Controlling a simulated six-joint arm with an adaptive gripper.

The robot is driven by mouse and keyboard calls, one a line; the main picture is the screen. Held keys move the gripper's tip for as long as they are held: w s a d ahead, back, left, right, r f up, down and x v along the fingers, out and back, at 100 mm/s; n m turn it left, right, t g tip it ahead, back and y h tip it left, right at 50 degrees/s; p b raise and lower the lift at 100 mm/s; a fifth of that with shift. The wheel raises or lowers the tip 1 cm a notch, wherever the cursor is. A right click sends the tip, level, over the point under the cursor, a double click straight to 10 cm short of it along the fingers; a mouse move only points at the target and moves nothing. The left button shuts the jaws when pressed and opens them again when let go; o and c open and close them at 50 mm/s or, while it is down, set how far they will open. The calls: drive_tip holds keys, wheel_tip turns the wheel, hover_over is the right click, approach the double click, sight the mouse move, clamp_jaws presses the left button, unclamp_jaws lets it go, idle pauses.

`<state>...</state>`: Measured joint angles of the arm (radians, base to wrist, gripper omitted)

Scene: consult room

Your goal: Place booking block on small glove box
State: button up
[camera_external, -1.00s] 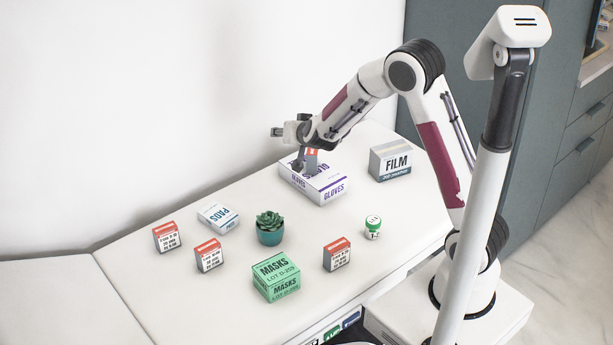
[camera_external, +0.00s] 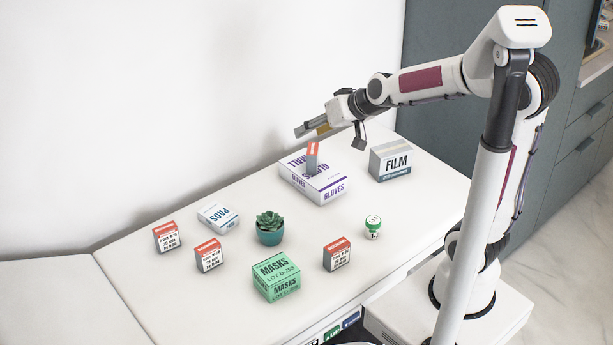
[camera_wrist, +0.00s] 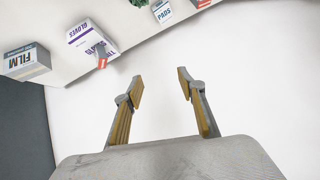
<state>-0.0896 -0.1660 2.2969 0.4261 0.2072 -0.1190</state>
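A booking block (camera_external: 312,157), grey with a red-orange top, stands upright on top of the small glove box (camera_external: 327,191), a white box with purple lettering. In the wrist view the block (camera_wrist: 102,62) shows against the glove box (camera_wrist: 82,31) at the upper left. My gripper (camera_external: 312,130) is above and behind the block, apart from it. In the wrist view my gripper (camera_wrist: 160,84) has its fingers wide apart with nothing between them. Three similar blocks stand on the table: one at far left (camera_external: 167,237), one beside it (camera_external: 209,256) and one at front right (camera_external: 337,254).
A film box (camera_external: 390,161) stands right of the glove box. A pads box (camera_external: 218,216), a potted succulent (camera_external: 269,234), a green masks box (camera_external: 276,280) and a small green-capped bottle (camera_external: 373,228) stand on the white table (camera_external: 130,280). A wall rises behind it.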

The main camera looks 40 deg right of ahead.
drive_tip(key=s+d+n+g+h, duration=0.1)
drive_tip(key=s+d, duration=0.2)
drive_tip(key=s, duration=0.9)
drive_tip(key=s+d+f+n+g+h, duration=0.1)
drive_tip(key=s+d+g, duration=0.1)
drive_tip(key=s, duration=1)
drive_tip(key=shift+s+d+g, duration=0.25)
drive_tip(key=shift+d+g, duration=0.05)
drive_tip(key=shift+d, duration=0.45)
